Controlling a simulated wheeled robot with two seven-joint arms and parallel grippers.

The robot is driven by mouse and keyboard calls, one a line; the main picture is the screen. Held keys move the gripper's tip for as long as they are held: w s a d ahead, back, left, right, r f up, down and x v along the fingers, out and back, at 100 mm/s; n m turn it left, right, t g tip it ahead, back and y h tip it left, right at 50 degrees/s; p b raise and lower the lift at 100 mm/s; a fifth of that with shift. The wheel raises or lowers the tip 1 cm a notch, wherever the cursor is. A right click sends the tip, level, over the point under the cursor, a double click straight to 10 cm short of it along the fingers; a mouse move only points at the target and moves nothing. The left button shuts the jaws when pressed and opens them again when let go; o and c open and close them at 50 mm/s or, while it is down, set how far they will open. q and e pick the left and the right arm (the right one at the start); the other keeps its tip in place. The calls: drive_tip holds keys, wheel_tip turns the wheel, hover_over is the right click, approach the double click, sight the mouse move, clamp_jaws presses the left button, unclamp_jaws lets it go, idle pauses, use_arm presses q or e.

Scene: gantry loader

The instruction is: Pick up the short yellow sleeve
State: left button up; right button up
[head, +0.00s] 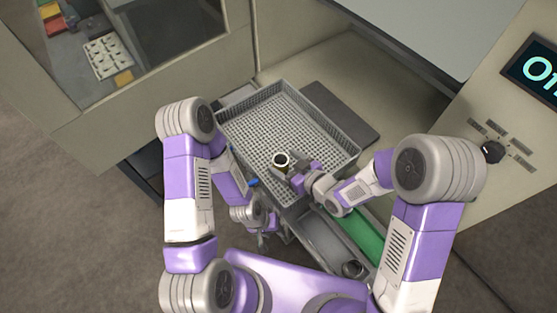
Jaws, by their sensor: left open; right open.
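A short, ring-like sleeve (281,167) with a pale yellowish rim and a dark hollow stands upright in the grey mesh crate (248,103), near its front side. My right gripper (293,173) is open at the sleeve's lower right, very close to it. Whether its fingers touch or straddle the sleeve is too small to tell. My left gripper (262,239) is open and empty, low in front of the crate and apart from the sleeve.
A dark mat (341,112) lies behind the crate. In front are a green strip (358,238) and a grey trough with a round metal part (352,268). A machine panel with a lit display (538,69) is at right. A windowed cabinet (150,95) stands at left.

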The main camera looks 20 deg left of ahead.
drive_tip(key=shift+s, duration=0.15)
drive_tip(key=shift+c, duration=0.2)
drive_tip(key=c, duration=1.3)
